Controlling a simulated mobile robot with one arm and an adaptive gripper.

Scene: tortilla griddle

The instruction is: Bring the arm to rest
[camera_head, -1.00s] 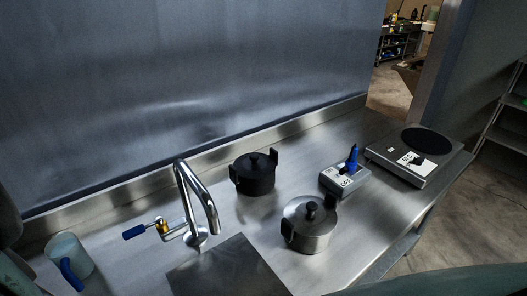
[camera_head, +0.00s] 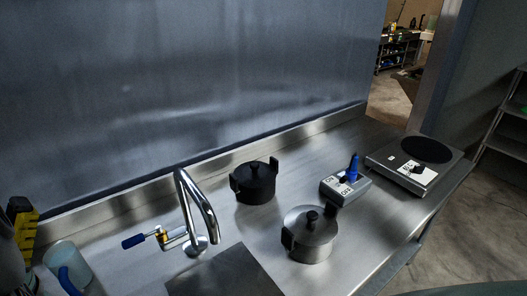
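A black and yellow part, which looks like my gripper (camera_head: 24,226), stands at the left edge of the head view, above and behind the pale mug. It is partly cut off by the frame edge, and its fingers cannot be made out. I cannot tell whether it is open or shut, and I see nothing held in it. A grey part of my arm is also at the left edge, in front of it.
The steel counter (camera_head: 130,262) bears a pale mug (camera_head: 68,259) with a blue handle, a tap (camera_head: 196,205), a black pot (camera_head: 255,184), a steel lidded pot (camera_head: 310,240), a switch box (camera_head: 345,188) and a hot plate (camera_head: 414,163). A metal wall (camera_head: 190,80) stands behind.

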